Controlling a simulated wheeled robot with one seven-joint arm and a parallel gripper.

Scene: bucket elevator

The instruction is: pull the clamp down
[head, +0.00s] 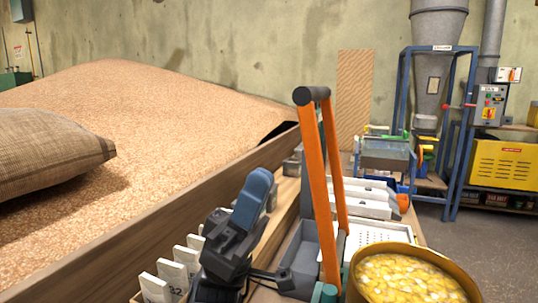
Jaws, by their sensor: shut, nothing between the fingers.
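The clamp appears to be a tall orange two-armed lever (321,190) with a black crossbar (311,95) at its top. It stands raised and nearly upright, leaning slightly. Its lower ends reach teal fittings (325,293) at the bottom of the picture. My gripper (260,178) is dark grey with blue fingers, points up and is shut and empty. It is left of the orange arms, below the level of the crossbar and apart from it in the picture. The lower part of my gripper is cut off by the picture edge.
A round bin of yellow pieces (358,278) stands right of the lever. White numbered cards (172,270) stand at lower left. A wooden wall (150,235) holds back a grain heap (160,110) with a sack (50,170). Grey trays (300,262) lie behind the lever.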

